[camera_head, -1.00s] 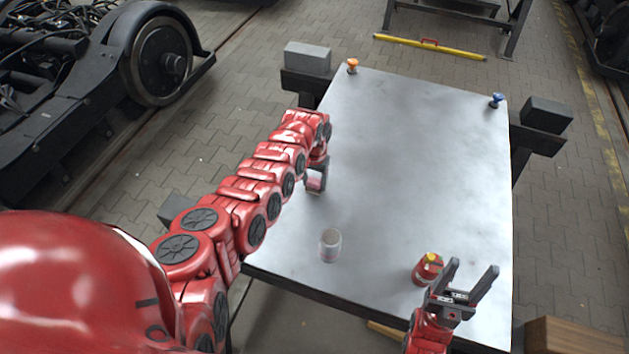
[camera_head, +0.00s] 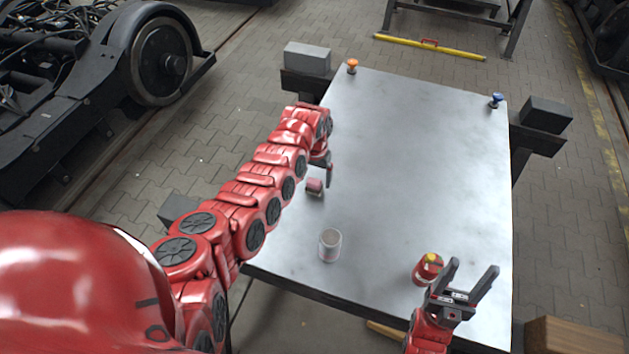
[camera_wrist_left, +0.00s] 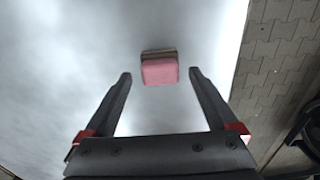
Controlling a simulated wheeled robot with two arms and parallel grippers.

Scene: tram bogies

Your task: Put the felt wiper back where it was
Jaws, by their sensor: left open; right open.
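The felt wiper (camera_head: 315,187), a small block with a pink face and a darker strip, lies on the metal table (camera_head: 420,150) near its left edge. In the left wrist view the wiper (camera_wrist_left: 159,68) is just beyond the fingertips, between their lines and apart from them. My left gripper (camera_head: 327,172) is open and empty beside the wiper, on its far side in the head view; it also shows in the left wrist view (camera_wrist_left: 160,76). My right gripper (camera_head: 474,270) is open and empty over the table's near right part.
A clear cup (camera_head: 330,246) stands near the table's front edge. A red can with a yellow top (camera_head: 428,268) stands next to my right gripper. An orange knob (camera_head: 352,66) and a blue knob (camera_head: 496,100) sit at the far corners. The table's middle is clear.

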